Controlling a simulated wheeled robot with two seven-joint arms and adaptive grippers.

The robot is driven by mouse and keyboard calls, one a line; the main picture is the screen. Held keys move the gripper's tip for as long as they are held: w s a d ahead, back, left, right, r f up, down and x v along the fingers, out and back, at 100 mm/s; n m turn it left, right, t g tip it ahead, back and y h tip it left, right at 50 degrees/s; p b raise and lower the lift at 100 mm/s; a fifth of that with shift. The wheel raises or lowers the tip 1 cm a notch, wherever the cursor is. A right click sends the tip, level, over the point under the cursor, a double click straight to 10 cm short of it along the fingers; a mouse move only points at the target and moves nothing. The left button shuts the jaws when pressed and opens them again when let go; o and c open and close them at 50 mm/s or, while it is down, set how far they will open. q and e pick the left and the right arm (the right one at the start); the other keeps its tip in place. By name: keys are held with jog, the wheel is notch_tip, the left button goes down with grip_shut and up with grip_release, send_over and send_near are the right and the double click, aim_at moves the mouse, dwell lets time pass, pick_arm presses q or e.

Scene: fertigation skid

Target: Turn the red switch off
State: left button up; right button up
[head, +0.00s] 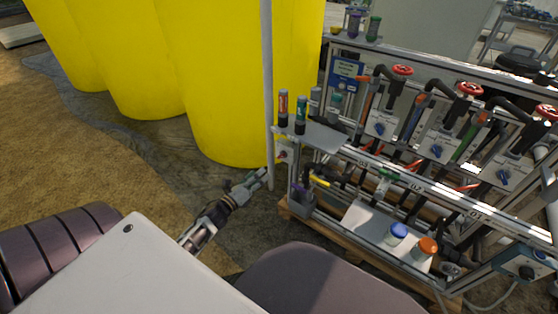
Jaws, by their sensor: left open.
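My left gripper (262,177) is open and empty, low beside the left end of the skid, next to the grey upright pole. A small pale box (285,151) with a reddish spot on it sits on the skid's left end, just above and right of my left fingertips. The spot may be the red switch, but it is too small to tell its position. I cannot tell whether the fingertips touch the box; a small gap seems to show. My right gripper is not in view.
The skid frame (450,185) on a wooden pallet carries red handwheels (402,70), blue-knobbed boxes (437,150) and pipes. A small shelf (318,137) with bottles juts out above my gripper. The grey pole (267,90) and yellow tanks (225,80) stand close behind. Open ground lies left.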

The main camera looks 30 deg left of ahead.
aim_at(280, 157)
pick_arm(q)
jog(key=shift+w, duration=0.15)
jog(key=shift+w+d+b, duration=0.15)
jog(key=shift+w+b, duration=0.4)
jog(key=shift+w, duration=1.15)
jog(key=shift+w+d+b, duration=0.15)
jog(key=shift+w+b, duration=0.35)
jog(key=shift+w, duration=1.2)
jog(key=shift+w+d+b, duration=0.15)
jog(key=shift+w+b, duration=0.4)
jog(key=shift+w, duration=1.15)
jog(key=shift+w+b, duration=0.4)
jog(key=shift+w, duration=0.85)
jog(key=shift+w+d, duration=0.1)
jog(key=shift+w, duration=0.25)
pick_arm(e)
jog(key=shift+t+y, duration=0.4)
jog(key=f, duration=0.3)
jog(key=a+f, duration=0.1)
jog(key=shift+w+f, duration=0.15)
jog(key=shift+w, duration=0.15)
pick_arm(q)
jog(key=shift+c, duration=0.4)
jog(key=c, duration=0.9)
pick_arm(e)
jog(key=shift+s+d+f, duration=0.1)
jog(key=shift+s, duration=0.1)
